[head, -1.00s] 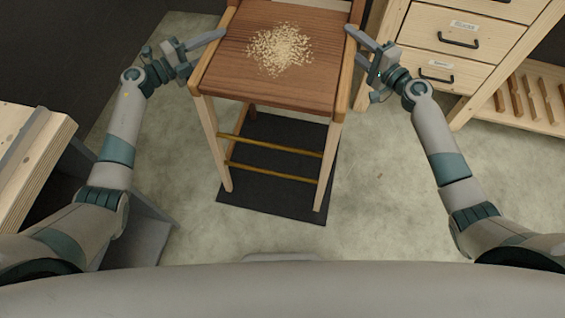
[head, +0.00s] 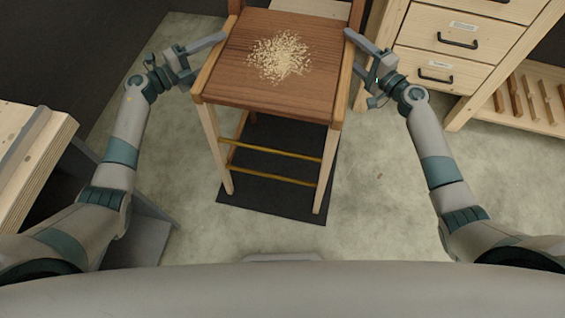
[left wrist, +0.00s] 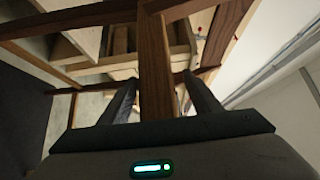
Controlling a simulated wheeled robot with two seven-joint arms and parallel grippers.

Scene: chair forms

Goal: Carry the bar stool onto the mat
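The bar stool (head: 265,85) has a brown wooden seat, pale legs and yellow footrest bars. It stands upright in the head view, with its visible front legs down on the dark mat (head: 265,205). My left gripper (head: 208,57) is at the left side of the seat, and my right gripper (head: 353,55) is at the right side. Both have their fingers spread. In the left wrist view, a brown wooden bar of the stool (left wrist: 155,80) lies between the open fingers, with a gap on each side. The stool's rear feet are hidden.
A heap of pale shavings (head: 279,56) lies on the seat. A wooden drawer cabinet (head: 455,40) with a slatted shelf stands close on the right. A wooden bench (head: 30,150) stands at the left. The floor in front of the mat is clear.

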